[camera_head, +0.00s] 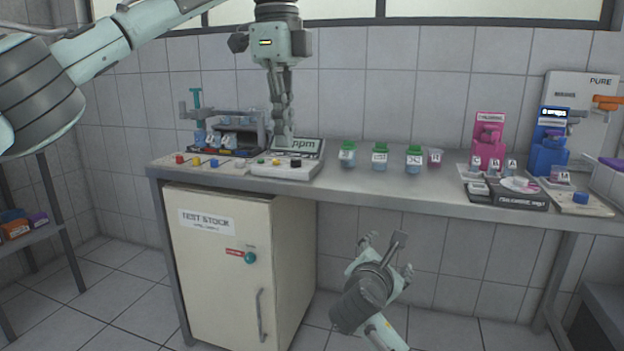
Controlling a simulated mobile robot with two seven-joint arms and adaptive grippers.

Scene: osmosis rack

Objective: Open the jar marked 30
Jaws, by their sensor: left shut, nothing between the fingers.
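Three small jars with green lids stand in a row on the grey bench: a left one (347,154), a middle one (380,157) and a right one (414,159). All lids are on. Their labels are too small to read surely, so I cannot tell which is marked 30. My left gripper (283,138) points down, shut and empty, over the ppm meter (262,169), left of the jars. I cannot tell whether its tips touch the meter. My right gripper (386,252) is low in front of the bench, below the jars, with its fingers apart and nothing seen between them.
A small open cup (435,157) stands right of the jars. A pink dispenser (488,142) and a blue one (549,146) stand farther right. A cabinet (222,265) is under the bench. The bench (345,185) is clear before the jars.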

